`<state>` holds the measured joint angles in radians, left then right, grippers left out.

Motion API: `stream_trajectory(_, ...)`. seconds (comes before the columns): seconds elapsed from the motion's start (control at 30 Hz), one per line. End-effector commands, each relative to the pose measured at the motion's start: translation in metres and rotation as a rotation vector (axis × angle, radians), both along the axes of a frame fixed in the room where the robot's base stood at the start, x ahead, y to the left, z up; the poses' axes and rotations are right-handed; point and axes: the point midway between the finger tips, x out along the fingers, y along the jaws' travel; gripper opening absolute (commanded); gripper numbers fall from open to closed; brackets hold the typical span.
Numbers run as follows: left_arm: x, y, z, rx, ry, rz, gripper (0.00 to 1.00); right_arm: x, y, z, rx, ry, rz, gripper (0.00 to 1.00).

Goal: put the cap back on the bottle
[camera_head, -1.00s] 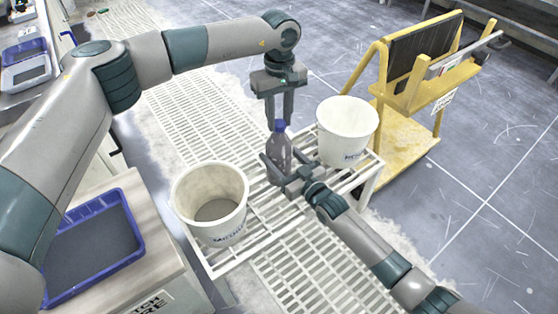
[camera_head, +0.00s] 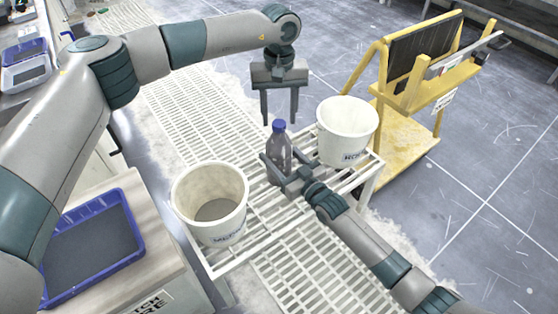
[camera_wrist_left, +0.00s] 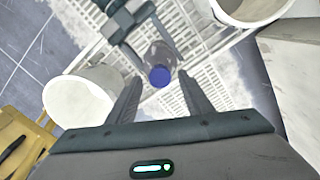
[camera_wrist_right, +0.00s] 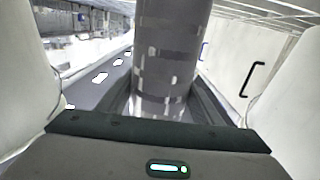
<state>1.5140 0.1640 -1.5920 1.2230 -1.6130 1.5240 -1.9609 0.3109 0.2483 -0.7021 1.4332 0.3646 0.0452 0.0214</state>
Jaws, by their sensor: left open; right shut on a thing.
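A clear bottle (camera_head: 279,161) stands upright on the white slatted rack, with a blue cap (camera_head: 280,125) on its top. The cap also shows in the left wrist view (camera_wrist_left: 160,76), seated on the bottle as far as I can see. My left gripper (camera_head: 279,121) is open and empty above the cap, its fingers pointing down and spread wide to either side. My right gripper (camera_head: 277,172) is shut on the bottle's body from the near right side. The right wrist view shows the bottle's wall (camera_wrist_right: 166,60) between the fingers; the cap is out of that view.
A white bucket (camera_head: 347,130) stands right of the bottle and another bucket (camera_head: 210,200) stands front left, both on the rack (camera_head: 262,232). A blue tray (camera_head: 95,245) lies at lower left. A yellow cart (camera_head: 405,140) stands at right.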

Motion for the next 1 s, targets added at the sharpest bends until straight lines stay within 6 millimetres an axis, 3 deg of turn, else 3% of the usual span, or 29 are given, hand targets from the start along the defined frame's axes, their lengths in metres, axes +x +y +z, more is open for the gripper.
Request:
stream_trajectory(0.3, 0.000, 0.000, 0.031, -0.001, -0.001, 0.000, 0.46, 0.000, 0.000, -0.001, -0.001, 0.001, 0.000, 0.00)
stream_trajectory(0.77, 0.000, 0.000, 0.032, -0.001, 0.000, 0.018, 0.45, 0.000, 0.000, 0.000, -0.001, 0.001, 0.000, 0.00)
stream_trajectory(1.0, 0.000, 0.000, 0.034, -0.001, -0.001, 0.166, 0.45, 0.000, 0.000, -0.001, -0.001, 0.001, 0.000, 0.00)
